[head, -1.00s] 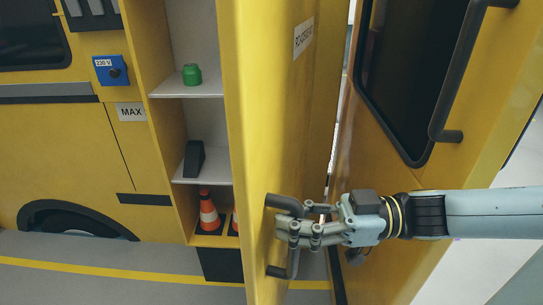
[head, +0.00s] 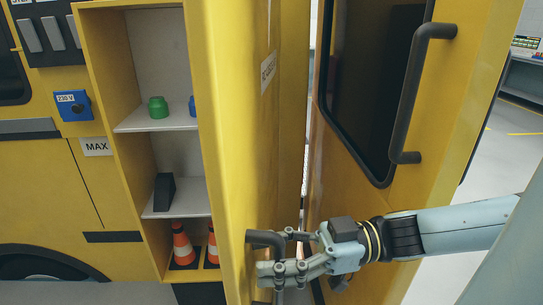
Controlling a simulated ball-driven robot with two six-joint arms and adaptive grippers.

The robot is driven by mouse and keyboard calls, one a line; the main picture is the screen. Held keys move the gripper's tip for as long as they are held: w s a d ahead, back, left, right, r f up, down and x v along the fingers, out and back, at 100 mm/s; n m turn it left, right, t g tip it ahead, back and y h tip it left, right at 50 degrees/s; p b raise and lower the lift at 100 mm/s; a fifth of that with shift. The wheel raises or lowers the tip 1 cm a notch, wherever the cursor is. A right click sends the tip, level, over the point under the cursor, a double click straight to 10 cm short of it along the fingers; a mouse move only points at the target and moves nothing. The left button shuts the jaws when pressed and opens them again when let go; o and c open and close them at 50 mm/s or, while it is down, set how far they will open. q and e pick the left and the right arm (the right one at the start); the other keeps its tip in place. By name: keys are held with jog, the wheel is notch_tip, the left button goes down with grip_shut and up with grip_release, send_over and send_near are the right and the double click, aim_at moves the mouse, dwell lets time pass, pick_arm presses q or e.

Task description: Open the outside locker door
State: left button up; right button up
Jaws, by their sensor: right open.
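The yellow locker door (head: 235,120) stands swung open, seen nearly edge-on, with a label on its outer face. Its dark handle (head: 266,238) is near the bottom of the view. My right gripper (head: 268,268) is at that handle, its fingers around the bar but open; I cannot tell whether they touch it. The locker (head: 150,60) behind the door shows white shelves with a green object (head: 158,107), part of a blue object (head: 192,106), a black wedge (head: 164,191) and traffic cones (head: 182,244). The door hides the locker's right part. My left gripper is not in view.
A second yellow door (head: 440,90) with a dark window and a long grab handle (head: 412,95) stands open close on the right. A blue 230 V socket (head: 73,106) is on the vehicle's side at left. Free floor shows at far right.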

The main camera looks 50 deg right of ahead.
jog(key=v, duration=0.8)
jog(key=shift+r, duration=0.1)
